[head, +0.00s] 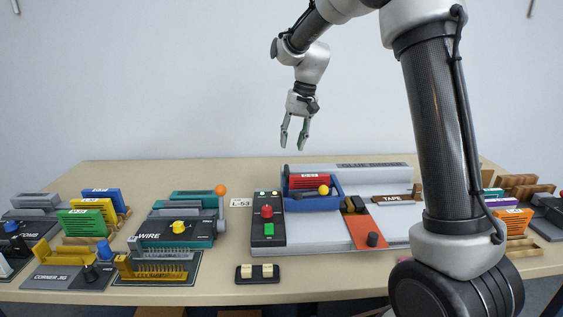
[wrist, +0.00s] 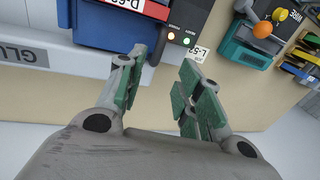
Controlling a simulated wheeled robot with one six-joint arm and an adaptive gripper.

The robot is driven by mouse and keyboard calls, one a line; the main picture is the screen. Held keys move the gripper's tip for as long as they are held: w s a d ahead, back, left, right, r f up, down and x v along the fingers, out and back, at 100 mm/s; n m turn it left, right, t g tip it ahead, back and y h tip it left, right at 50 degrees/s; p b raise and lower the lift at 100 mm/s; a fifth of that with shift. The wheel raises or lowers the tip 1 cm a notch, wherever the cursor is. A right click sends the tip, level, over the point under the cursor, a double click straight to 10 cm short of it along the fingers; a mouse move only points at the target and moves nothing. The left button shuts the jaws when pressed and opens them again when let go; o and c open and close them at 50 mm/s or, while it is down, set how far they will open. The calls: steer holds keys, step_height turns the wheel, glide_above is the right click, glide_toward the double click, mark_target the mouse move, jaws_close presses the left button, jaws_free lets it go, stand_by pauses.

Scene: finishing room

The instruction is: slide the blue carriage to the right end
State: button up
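The blue carriage (head: 314,204) sits at the left end of the long grey machine labelled GLUE (head: 375,165). It holds a red labelled block (head: 309,181) and has a yellow ball knob (head: 324,190) at its front. In the wrist view, part of the blue carriage (wrist: 100,32) shows at the upper left, with its knob out of sight. My gripper (head: 293,147) hangs above and behind the carriage, pointing down, and touches nothing. In the wrist view, my gripper's green-padded fingers (wrist: 163,58) are apart with nothing between them.
Right of the carriage are an orange plate with a black knob (head: 372,239) and a brown TAPE block (head: 397,198). A dark control panel (head: 268,239) with red and green buttons stands left. My arm hides part of the table's right side.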

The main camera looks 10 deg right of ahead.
mark_target(287, 167)
steer(key=x, duration=0.8)
steer(key=shift+s+d+f, duration=0.1)
steer(key=shift+s+d, duration=0.1)
jaws_close()
